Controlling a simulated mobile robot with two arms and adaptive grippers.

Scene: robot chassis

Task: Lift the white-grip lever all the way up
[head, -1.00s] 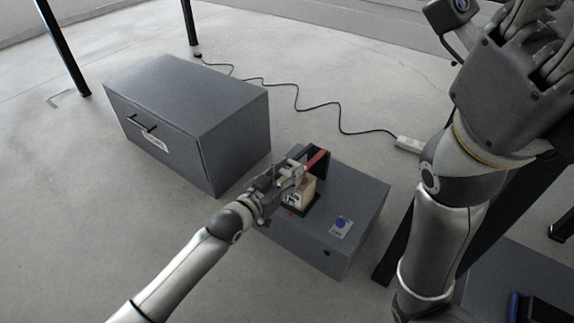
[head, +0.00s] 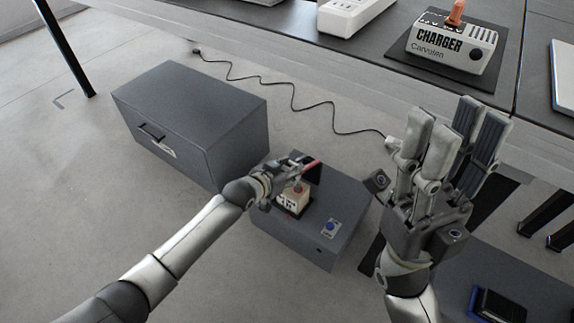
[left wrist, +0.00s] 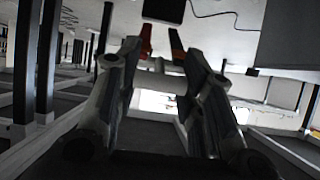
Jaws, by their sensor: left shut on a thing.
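My left gripper (head: 297,176) is at the lever unit on top of a low grey box (head: 345,203). It is shut on what seems to be the white-grip lever, mostly hidden by the fingers in the head view. A small whitish piece (left wrist: 158,65) shows between the fingertips in the left wrist view. A cream block (head: 291,200) with dark markings stands just below the gripper, and a red bar (head: 311,165) shows beside the fingertips. The lever's exact angle cannot be told. My right gripper (head: 455,125) is raised, open and empty, at the right.
A blue button (head: 331,226) is on the grey box top. A larger grey drawer cabinet (head: 195,110) stands to the left. A table (head: 390,80) with a charger (head: 452,45) and a white power strip (head: 352,14) is behind. A cable lies on the open floor.

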